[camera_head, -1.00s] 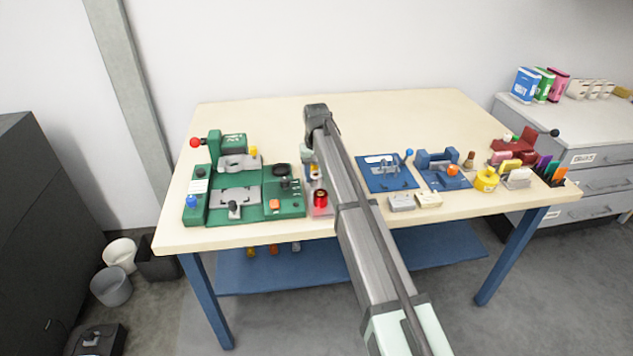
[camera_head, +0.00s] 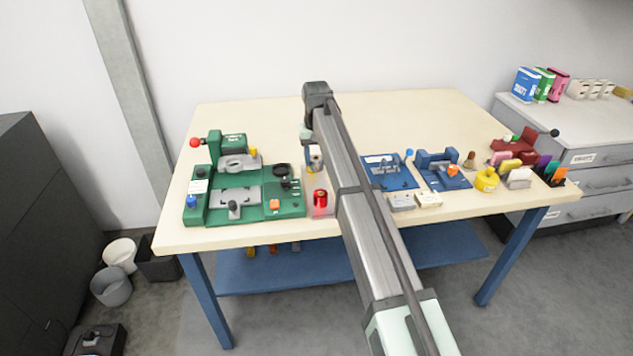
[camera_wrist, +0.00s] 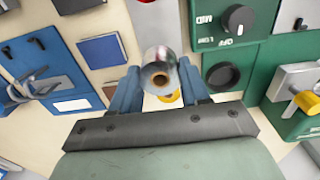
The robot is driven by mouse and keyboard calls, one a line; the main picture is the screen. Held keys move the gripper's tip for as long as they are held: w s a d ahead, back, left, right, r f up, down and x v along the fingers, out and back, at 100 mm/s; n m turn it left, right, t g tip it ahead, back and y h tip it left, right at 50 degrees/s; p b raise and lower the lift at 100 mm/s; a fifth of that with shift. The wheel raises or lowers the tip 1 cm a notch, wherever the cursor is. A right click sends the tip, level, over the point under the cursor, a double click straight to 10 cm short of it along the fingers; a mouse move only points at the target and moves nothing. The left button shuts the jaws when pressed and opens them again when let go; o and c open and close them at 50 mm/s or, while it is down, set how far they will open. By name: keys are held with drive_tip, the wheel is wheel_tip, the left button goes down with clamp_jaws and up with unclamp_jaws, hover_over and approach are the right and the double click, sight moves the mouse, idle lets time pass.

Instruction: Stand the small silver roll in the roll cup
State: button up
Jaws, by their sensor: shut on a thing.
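My gripper (camera_wrist: 160,88) has blue fingers shut on the small silver roll (camera_wrist: 158,62), which shows its brown core end to the wrist camera. In the head view my gripper (camera_head: 313,158) is above the table, just right of the green machine, with the silver roll (camera_head: 316,165) low between its fingers. A dark round cup-like part (camera_head: 281,170) stands on the green machine's right side; it also shows in the wrist view (camera_wrist: 222,76), right of the held roll. I cannot tell for sure that it is the roll cup.
The green machine (camera_head: 257,209) is left. A blue fixture (camera_head: 372,176) lies right of my arm. A yellow ring-shaped thing (camera_wrist: 170,96) shows behind the held roll. The back of the table is clear.

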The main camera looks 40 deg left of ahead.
drive_tip(key=shift+r, duration=0.25)
drive_tip(key=s+a, duration=0.2)
drive_tip(key=a, duration=1.1)
drive_tip(key=shift+w+a+f, duration=0.1)
drive_tip(key=shift+a+f, duration=0.05)
drive_tip(key=shift+f, duration=2.55)
drive_tip(key=shift+f, duration=0.6)
drive_tip(key=o, duration=0.7)
